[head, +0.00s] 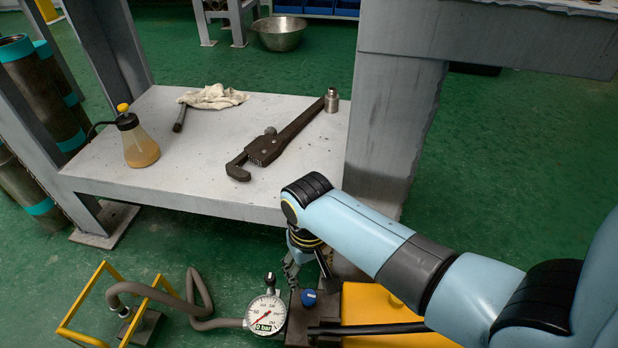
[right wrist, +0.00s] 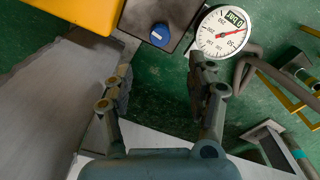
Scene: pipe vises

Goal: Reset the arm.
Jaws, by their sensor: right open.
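My right arm (head: 355,230) comes in from the right of the head view, pale blue with dark joints. Its gripper (head: 310,262) points down beside the grey bench leg, partly hidden by my wrist. In the right wrist view the two fingers of my gripper (right wrist: 162,80) are spread apart with nothing between them. Beyond the fingertips are a blue knob (right wrist: 160,34) on a dark block and a round white gauge (right wrist: 222,32). The knob (head: 308,298) and gauge (head: 266,313) also show in the head view. My left gripper is not in view.
A grey bench shelf (head: 205,185) holds a pipe wrench (head: 268,148), an oil bottle (head: 138,142), a rag (head: 213,97) and a metal fitting (head: 331,100). A yellow unit (head: 375,308) and a hose (head: 200,300) are on the green floor below. Pipes (head: 38,100) stand left.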

